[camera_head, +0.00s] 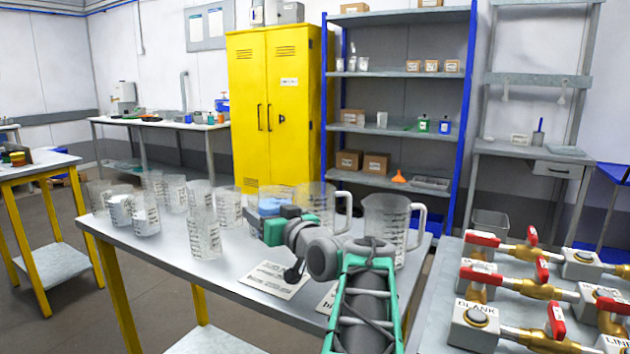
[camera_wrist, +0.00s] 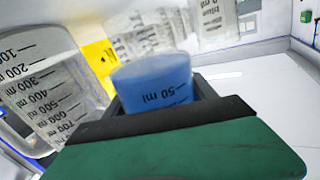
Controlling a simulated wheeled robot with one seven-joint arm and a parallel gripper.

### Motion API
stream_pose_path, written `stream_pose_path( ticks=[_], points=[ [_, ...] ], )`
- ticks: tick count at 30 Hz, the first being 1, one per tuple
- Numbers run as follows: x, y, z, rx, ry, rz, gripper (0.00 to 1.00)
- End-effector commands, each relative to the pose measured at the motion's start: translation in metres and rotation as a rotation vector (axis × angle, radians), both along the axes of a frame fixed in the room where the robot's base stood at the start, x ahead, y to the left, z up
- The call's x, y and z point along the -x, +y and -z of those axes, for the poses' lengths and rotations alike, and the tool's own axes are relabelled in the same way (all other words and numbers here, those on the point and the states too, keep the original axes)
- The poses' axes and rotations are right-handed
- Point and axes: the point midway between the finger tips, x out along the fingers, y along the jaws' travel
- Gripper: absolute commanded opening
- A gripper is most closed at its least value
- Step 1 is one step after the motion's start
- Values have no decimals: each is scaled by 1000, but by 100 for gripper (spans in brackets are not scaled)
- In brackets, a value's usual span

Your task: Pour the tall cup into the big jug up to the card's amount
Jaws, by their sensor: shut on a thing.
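My gripper (camera_head: 275,213) is above the table's right half, shut on a blue-looking cup (camera_wrist: 155,82) with a 50 ml mark. The blue also shows at the jaws in the head view (camera_head: 270,204); my gripper hides much of the cup. I cannot tell whether this is the tall cup. Two clear handled jugs stand beyond my arm, one behind the gripper (camera_head: 318,198) and a larger-looking one to the right (camera_head: 386,212). A marked jug (camera_wrist: 45,88) is close at the left of the wrist view. A white card (camera_head: 274,281) lies at the front edge; its text is unreadable.
Clear graduated cups crowd the left half of the table (camera_head: 130,264), including a tall one (camera_head: 204,235) near the front; some hold white contents (camera_head: 121,210). A second card (camera_head: 328,301) is partly behind my arm. A bench with red-handled valves (camera_head: 483,238) stands at right.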

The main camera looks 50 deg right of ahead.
Motion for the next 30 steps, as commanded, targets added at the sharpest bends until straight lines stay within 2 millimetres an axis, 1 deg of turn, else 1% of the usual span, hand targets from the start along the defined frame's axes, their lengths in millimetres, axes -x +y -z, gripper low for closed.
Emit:
stream_pose_path(
  ticks=[1, 12, 13, 15, 23, 24, 25, 28, 30],
  points=[
    [0, -1, -7, -23, 0, 0, 6],
    [0, -9, -16, -208, 3, 1, 6],
    [0, -10, -21, -223, 3, 1, 6],
    [0, -11, -41, -245, 2, 1, 6],
    [0, -17, -83, -345, 5, 1, 6],
    [0, -17, -76, -350, 5, 2, 6],
    [0, -17, -75, -352, 6, 1, 6],
    [0, -18, -78, -363, 6, 1, 6],
    [0, -18, -77, -371, 6, 2, 6]
  ],
)
